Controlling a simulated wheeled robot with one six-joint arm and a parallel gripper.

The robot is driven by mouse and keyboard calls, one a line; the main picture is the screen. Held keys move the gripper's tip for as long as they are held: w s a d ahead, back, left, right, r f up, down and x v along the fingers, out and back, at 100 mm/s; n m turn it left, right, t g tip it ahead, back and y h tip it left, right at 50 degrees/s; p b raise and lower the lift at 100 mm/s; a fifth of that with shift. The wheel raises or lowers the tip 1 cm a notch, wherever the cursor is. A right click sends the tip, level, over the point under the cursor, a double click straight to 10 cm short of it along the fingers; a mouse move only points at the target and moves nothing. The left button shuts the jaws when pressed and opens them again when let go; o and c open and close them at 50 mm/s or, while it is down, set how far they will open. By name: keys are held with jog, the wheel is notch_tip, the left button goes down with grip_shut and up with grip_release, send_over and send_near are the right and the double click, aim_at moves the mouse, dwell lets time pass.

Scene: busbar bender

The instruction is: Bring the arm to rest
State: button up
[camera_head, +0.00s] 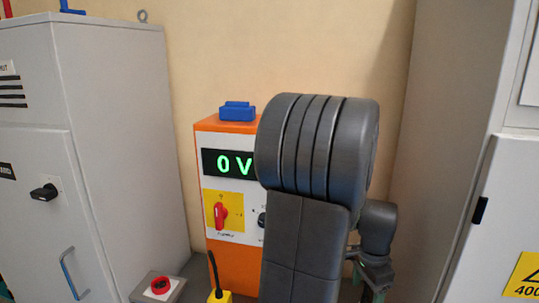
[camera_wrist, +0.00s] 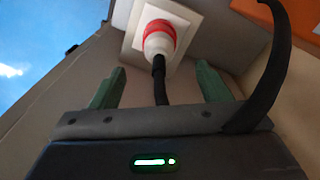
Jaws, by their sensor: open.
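My arm stands folded in front of the orange machine in the head view. My gripper (camera_wrist: 160,68) shows two green fingers, spread apart in the wrist view. In the head view only a small green part of it shows at the lower right of the arm. A red and white plug (camera_wrist: 159,37) sits at a white socket plate (camera_wrist: 133,42) beyond the fingers. Its black cable (camera_wrist: 160,78) runs down through the gap as seen by the wrist camera. I cannot tell how close it is; the fingers are not closed on it.
An orange and white machine (camera_head: 229,255) shows "0 V" and a red rotary switch (camera_head: 220,214) on yellow. A red button box (camera_head: 160,287) is at the lower left. Grey cabinets stand left (camera_head: 110,120) and right (camera_head: 500,190). A black curved strap (camera_wrist: 275,75) crosses the wrist view's right.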

notch_tip(320, 180, up, 2)
jog(key=shift+p, duration=0.45)
jog(key=shift+s+a+f, duration=0.1)
